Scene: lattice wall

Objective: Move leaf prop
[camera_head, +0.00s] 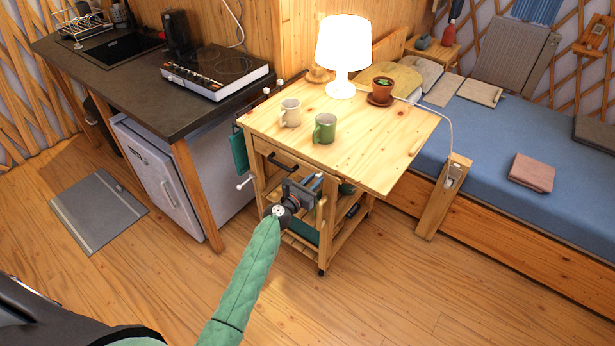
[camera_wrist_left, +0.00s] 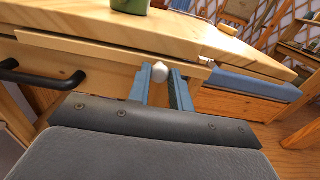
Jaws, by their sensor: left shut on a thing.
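My left gripper (camera_head: 314,182) is at the front of the wooden cart (camera_head: 270,190), just below the front edge of its top. In the left wrist view its two blue-grey fingers (camera_wrist_left: 160,86) are shut on a pale round knob (camera_wrist_left: 160,71) at the cart's front, right of the black drawer handle (camera_wrist_left: 38,76). The knob looks like the end of the leaf prop, but the prop's bar is hidden under the top. The leaf (camera_head: 405,160) on the cart's right side lies level with the top. My right gripper is not in view.
The bed (camera_head: 500,140) is close on the right, the kitchen counter (camera_head: 130,85) on the left. Floor in front is clear.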

